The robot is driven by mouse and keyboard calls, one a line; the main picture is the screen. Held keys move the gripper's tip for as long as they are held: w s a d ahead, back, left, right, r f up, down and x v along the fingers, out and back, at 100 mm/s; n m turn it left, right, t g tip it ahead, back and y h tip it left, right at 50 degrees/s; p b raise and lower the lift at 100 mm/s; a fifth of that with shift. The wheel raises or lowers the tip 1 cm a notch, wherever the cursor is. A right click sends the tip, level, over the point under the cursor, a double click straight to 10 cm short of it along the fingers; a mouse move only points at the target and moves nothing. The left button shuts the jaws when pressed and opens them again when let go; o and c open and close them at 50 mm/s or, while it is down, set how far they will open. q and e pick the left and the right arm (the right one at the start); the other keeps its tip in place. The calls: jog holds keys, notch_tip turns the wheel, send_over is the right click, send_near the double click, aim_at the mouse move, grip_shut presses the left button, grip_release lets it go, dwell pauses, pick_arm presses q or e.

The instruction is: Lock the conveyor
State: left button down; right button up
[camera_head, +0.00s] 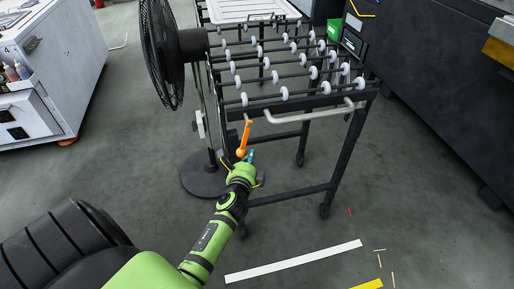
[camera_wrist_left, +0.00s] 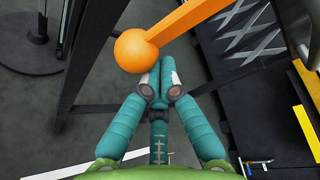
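The conveyor (camera_head: 290,108) is a dark frame with rows of white skate wheels on legs with casters. An orange lever (camera_head: 246,135) with a ball end hangs at its near left corner, slightly tilted. In the left wrist view the lever's ball (camera_wrist_left: 136,51) is large, just ahead and left of my fingertips. My left gripper (camera_head: 251,155) is beside the ball, low in front of the conveyor. Its teal fingers (camera_wrist_left: 161,72) meet at the tips with nothing visible between them. Whether they touch the ball is unclear. My right gripper is not in view.
A black standing fan (camera_head: 161,52) is close to the conveyor's left side, its round base (camera_head: 208,178) on the floor. A white panel (camera_head: 248,10) lies on the conveyor's far end. A dark machine (camera_head: 440,80) stands right.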

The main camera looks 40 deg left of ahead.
pick_arm(q)
jog(key=s+a+r+m+g+y+p, duration=0.1)
jog(key=s+a+r+m+g+p, duration=0.3)
jog(key=p, duration=1.4)
jog(key=s+a+r+m, duration=0.2)
jog(key=s, duration=0.1)
jog(key=shift+s+a+r+y, duration=0.2)
jog(key=shift+s+a+y, duration=0.15)
jog(key=shift+a+y, duration=0.05)
jog(key=shift+a+r, duration=0.1)
jog(key=shift+w, duration=0.1)
